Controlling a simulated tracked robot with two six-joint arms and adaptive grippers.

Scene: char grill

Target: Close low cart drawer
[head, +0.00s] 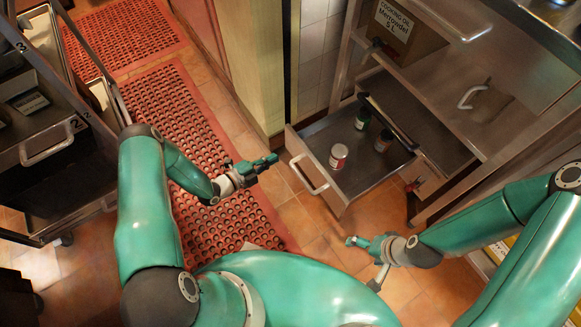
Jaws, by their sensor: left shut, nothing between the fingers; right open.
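A low metal drawer (350,195) stands pulled out from the steel cart (440,110) at the right of the head view. Its bar handle (309,174) is on the front panel, facing left. My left gripper (271,160) is shut and empty, just left of the drawer front, with a small gap apparent to the handle. My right gripper (362,262) is open and empty below the drawer's near corner in the picture, over the tiled floor.
The drawer holds a white-labelled can (338,156) and dark jars (362,118). A cardboard box (405,30) sits in the cart above. Another steel cart (50,130) with numbered drawers stands at left. Red perforated mats (165,110) cover the floor between. A pillar (255,60) stands behind.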

